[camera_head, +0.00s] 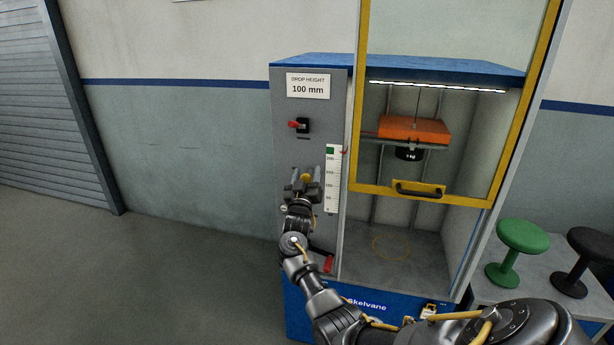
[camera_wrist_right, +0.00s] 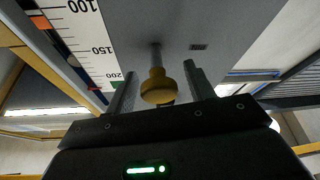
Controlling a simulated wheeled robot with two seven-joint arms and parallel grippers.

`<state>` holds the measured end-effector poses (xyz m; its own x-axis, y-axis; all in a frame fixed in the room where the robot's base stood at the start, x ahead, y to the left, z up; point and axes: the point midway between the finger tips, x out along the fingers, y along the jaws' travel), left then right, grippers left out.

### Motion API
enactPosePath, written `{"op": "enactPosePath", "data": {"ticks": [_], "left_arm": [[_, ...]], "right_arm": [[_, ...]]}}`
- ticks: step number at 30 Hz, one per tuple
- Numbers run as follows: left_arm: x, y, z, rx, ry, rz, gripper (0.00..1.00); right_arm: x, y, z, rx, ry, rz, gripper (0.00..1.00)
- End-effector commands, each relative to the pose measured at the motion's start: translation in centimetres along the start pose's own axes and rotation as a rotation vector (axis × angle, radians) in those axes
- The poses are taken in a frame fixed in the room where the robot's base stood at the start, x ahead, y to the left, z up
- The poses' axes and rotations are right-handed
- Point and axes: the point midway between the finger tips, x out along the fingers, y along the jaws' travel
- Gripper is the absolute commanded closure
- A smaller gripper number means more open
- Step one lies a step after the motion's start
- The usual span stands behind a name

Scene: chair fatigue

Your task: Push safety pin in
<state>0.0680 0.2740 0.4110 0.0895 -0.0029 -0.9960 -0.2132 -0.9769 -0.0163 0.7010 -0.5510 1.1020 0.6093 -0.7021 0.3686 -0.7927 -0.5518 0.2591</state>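The safety pin has a yellow knob (camera_wrist_right: 157,88) on a grey metal shaft that stands out from the machine's grey side panel (camera_wrist_right: 190,20). In the head view the yellow knob (camera_head: 306,178) shows below the red switch, left of the height scale. My right gripper (camera_wrist_right: 160,80) is open, with one finger on each side of the knob. Gaps show between the knob and both fingers. My right gripper (camera_head: 304,182) also shows in the head view, in front of the panel. My left gripper is not in view.
The machine (camera_head: 310,60) has a raised yellow-framed door (camera_head: 430,195) with an orange weight (camera_head: 414,128) behind it. The scale (camera_head: 332,180) is close beside my right gripper. A red lever (camera_head: 328,264) sits below. Green (camera_head: 522,236) and black stools (camera_head: 590,245) stand at right. The floor at left is clear.

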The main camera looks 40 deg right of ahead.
Motion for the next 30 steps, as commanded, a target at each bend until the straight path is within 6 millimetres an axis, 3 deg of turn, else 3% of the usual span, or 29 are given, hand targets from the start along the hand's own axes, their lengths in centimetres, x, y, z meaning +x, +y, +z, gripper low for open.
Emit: {"op": "enactPosePath", "data": {"ticks": [8, 21, 30], "left_arm": [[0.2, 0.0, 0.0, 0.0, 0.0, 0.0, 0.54], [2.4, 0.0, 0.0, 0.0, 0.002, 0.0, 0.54], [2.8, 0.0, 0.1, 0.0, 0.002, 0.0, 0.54]], "right_arm": [[-0.5, 0.0, 0.1, 0.001, 0.0, 0.0, 0.47], [-8.4, 0.0, 0.3, 0.002, 0.0, 0.0, 0.47], [-10.7, 0.0, 0.2, 0.0, -0.001, 0.001, 0.47]]}}
